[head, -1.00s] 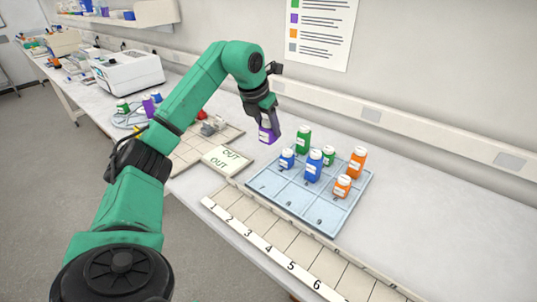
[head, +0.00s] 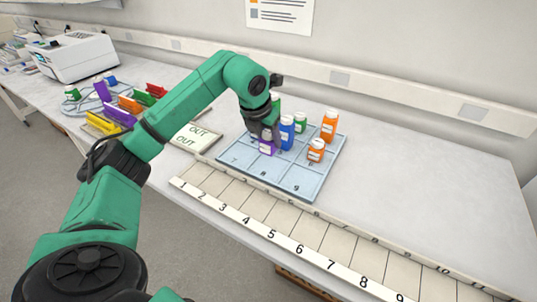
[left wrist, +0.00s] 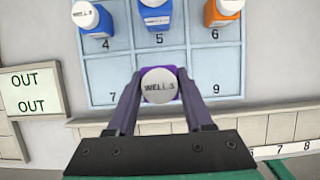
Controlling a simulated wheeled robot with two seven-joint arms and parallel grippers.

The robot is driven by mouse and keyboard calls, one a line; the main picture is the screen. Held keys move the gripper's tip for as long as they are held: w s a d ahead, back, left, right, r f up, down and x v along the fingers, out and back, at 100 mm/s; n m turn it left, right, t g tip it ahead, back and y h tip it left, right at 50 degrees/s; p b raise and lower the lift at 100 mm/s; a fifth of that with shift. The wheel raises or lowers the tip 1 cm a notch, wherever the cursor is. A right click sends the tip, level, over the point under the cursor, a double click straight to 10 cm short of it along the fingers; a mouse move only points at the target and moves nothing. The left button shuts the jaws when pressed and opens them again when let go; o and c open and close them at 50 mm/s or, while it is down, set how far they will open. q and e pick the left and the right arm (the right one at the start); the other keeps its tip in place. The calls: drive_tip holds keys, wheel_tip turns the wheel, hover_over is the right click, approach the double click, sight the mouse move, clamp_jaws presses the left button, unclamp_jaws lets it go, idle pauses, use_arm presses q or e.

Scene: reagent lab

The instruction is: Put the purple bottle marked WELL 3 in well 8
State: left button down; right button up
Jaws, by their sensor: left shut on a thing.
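My left gripper (head: 266,137) is shut on the purple bottle (head: 266,149), which it holds upright over the blue tray (head: 243,174) of numbered wells. In the left wrist view, the bottle's white cap (left wrist: 159,86) reads WELL 3 and sits between the fingers. There the bottle covers the space between the labels 7 and 9, hiding the label 8. I cannot tell its exact height above the tray. A blue bottle (left wrist: 92,24) stands in well 4, a blue bottle (left wrist: 157,18) in well 5 and an orange bottle (left wrist: 223,12) in well 6. My right gripper is out of view.
A green bottle (head: 300,122) and a tall orange bottle (head: 330,126) stand at the tray's back. The OUT board (head: 192,136) lies left of the tray. A numbered strip (head: 255,226) runs along the front. The bench right of the tray is clear.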

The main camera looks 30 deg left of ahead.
sight(269, 154)
use_arm(q)
wheel_tip(269, 154, down, 6)
drive_tip(key=shift+d+r+p, duration=0.1)
drive_tip(key=shift+r+p, duration=0.1)
drive_tip(key=shift+p, duration=0.15)
drive_tip(key=shift+f, duration=0.35)
drive_tip(key=shift+c, duration=1.4)
unclamp_jaws()
drive_tip(key=shift+r, duration=0.1)
drive_tip(key=shift+r, duration=0.15)
drive_tip(key=b+v, duration=0.1)
drive_tip(key=v, duration=1.1)
